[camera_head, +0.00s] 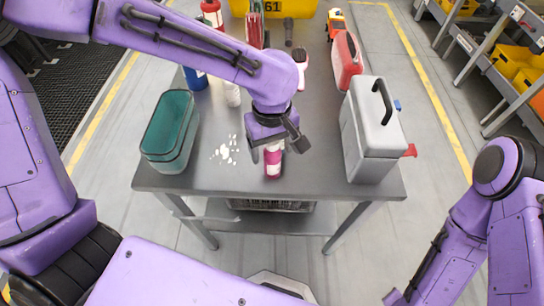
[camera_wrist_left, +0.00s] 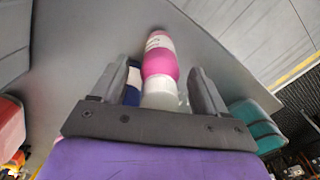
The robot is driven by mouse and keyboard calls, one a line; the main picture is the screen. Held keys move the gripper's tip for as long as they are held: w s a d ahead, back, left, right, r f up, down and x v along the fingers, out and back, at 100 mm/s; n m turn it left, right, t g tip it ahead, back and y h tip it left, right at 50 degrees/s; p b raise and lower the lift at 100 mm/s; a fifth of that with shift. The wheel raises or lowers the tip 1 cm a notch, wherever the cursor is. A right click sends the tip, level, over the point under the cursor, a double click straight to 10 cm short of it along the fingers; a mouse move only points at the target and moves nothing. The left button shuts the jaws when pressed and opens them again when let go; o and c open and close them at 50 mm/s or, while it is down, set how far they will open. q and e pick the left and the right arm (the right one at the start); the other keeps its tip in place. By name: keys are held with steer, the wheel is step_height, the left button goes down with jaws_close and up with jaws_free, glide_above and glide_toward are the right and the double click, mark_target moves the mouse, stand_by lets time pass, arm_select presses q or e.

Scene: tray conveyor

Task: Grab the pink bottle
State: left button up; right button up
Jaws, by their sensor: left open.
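The pink bottle (camera_head: 273,162) has a pink body and a pale label band. It stands on the grey table close to the near edge, its upper part partly covered by my left gripper (camera_head: 278,146). In the left wrist view the pink bottle (camera_wrist_left: 160,62) shows between the two open fingers of the left gripper (camera_wrist_left: 159,72), with its white top toward the palm. There is a gap on both sides, and I cannot tell whether either finger touches it. My right arm shows at the lower right, but its gripper is out of view.
A teal container (camera_head: 172,130) stands left on the table (camera_head: 310,165), near white specks (camera_head: 225,150). A grey toolbox (camera_head: 372,130) stands right, with a red canister (camera_head: 346,60) behind it. A white bottle (camera_head: 231,93) and a blue item (camera_head: 195,78) stand behind the gripper.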

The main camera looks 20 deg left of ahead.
arm_select(q)
steer(key=c, duration=1.2)
